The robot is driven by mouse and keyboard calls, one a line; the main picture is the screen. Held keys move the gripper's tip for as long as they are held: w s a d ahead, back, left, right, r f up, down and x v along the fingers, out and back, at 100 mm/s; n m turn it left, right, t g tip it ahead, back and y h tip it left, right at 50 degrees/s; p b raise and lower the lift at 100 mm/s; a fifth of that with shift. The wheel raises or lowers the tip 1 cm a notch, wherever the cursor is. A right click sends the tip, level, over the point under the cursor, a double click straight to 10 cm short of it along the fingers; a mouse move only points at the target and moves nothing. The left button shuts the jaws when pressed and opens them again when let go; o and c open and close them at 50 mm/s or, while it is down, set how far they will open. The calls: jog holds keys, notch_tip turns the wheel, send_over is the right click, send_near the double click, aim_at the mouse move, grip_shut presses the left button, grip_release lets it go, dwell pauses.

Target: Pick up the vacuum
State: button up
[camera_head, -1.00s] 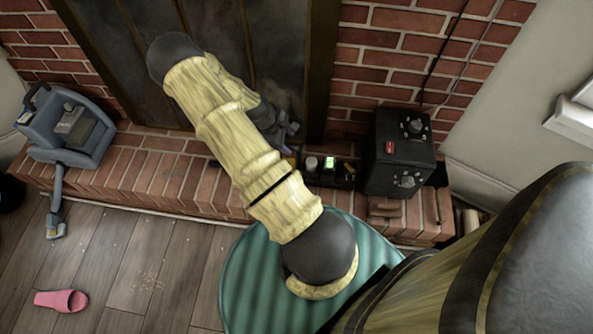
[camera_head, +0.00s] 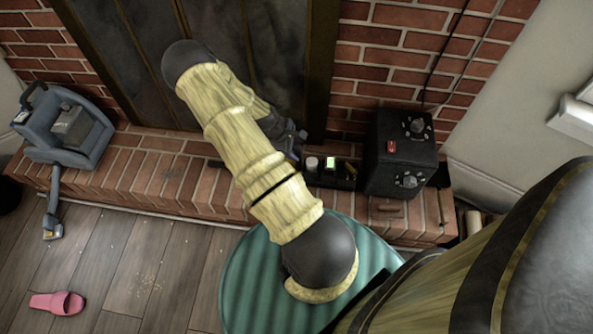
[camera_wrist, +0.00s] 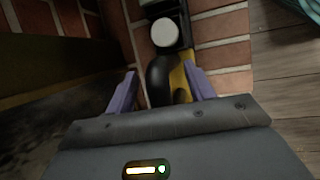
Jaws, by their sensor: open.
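My gripper (camera_head: 292,150) is low over the brick hearth, partly hidden by my arm in the head view. In the wrist view its two purple fingers (camera_wrist: 159,76) are apart. A black and yellow object (camera_wrist: 158,82) lies between and just beyond them; the frames do not show contact. I cannot tell whether this object is the vacuum. A blue-grey machine (camera_head: 84,153) with a handle, hose and nozzle, vacuum-like in shape, stands on the hearth at the left, well away from my gripper.
A dark tray (camera_head: 322,182) with small items, one round and white-topped (camera_wrist: 164,32), sits beside my gripper. A black box with knobs (camera_head: 398,150) stands right of it. A green ribbed round top (camera_head: 250,290) is in front. A pink slipper (camera_head: 58,302) lies on the floor.

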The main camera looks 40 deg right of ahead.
grip_shut()
jog(key=shift+d, duration=0.1)
dwell(1.2)
